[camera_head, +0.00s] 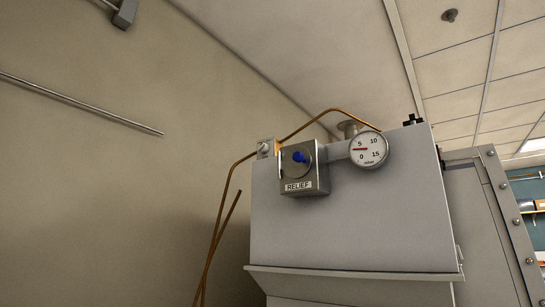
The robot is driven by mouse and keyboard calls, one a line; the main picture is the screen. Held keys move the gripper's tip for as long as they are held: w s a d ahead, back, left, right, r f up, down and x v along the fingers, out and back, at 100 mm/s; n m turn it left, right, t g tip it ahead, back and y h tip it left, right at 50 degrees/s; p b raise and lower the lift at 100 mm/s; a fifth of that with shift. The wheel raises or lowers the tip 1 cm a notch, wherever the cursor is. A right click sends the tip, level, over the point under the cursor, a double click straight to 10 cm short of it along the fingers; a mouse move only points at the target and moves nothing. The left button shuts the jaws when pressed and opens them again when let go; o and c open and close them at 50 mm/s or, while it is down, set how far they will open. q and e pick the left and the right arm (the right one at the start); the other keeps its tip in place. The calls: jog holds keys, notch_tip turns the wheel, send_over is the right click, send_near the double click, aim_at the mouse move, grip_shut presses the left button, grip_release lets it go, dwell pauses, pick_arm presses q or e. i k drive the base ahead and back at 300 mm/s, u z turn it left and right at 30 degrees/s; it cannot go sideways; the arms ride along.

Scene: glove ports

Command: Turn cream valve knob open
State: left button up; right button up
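No knob that is clearly cream shows in this view. A blue knob (299,157) sits on the front of a grey box labelled RELIEF (313,180), on the upper face of a large grey cabinet (355,222). A dull greyish round cap (348,127) shows behind the gauge's upper left; I cannot tell whether it is a valve knob. A round white gauge (369,150) with a red needle is to the right of the box. Its needle points left, near the 5. Neither of my grippers is in view.
Copper pipe (228,185) runs up the cabinet's left side and over its top. A thin metal rod (80,104) and a grey block (124,14) are at the left, by the beige wall (110,190). A bolted grey panel (487,230) stands at the right.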

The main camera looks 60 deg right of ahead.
aim_at(263, 148)
jog(key=z, duration=0.8)
jog(key=i, duration=0.95)
jog(key=z, duration=0.8)
